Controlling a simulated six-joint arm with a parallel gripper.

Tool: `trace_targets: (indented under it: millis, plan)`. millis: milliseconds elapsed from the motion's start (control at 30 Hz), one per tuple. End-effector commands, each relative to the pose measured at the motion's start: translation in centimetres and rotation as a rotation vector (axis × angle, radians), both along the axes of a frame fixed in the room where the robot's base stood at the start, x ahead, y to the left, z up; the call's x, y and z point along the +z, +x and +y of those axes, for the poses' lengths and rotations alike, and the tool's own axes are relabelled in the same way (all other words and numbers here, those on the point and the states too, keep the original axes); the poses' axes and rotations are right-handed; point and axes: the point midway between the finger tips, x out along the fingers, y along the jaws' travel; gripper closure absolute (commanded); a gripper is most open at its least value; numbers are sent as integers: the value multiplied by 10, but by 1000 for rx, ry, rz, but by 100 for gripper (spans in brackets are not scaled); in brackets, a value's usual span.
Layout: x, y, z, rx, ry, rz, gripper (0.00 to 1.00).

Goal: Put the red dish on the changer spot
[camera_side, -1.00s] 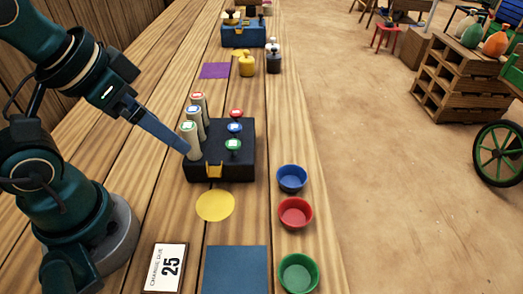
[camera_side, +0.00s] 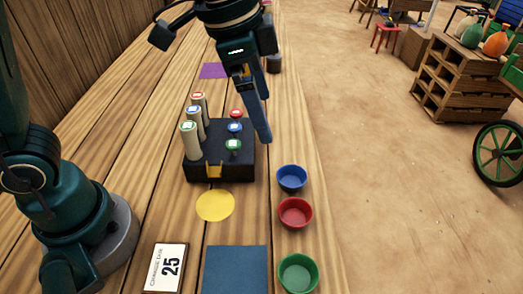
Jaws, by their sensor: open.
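The red dish (camera_side: 295,213) stands upright and empty on the table's right side, between the blue dish (camera_side: 291,178) and the green dish (camera_side: 298,273). A flat yellow round spot (camera_side: 215,205) lies bare to its left, just in front of the dark changer box (camera_side: 220,172). No label shows which marking is the changer spot. My gripper (camera_side: 265,138) is open and empty, pointing down beside the changer box's right edge. It is above and behind the blue dish, apart from every dish.
The changer box carries several upright tubes and coloured knobs. A purple square (camera_side: 214,71) lies farther back. The table's right edge runs close beside the dishes.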

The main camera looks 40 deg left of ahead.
Motion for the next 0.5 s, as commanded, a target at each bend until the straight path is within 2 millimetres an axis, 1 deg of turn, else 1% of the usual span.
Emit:
trace_targets:
  millis: [33,133,200,300,400,500]
  plan:
    - [-12,6,-13,-50,15,31,0]
    - [-35,13,-35,-136,42,83,0]
    - [-52,15,-50,-187,58,118,0]
    - [-76,14,-66,-240,80,165,0]
    - [-97,8,-77,-274,100,206,0]
    - [-111,1,-82,-295,116,241,0]
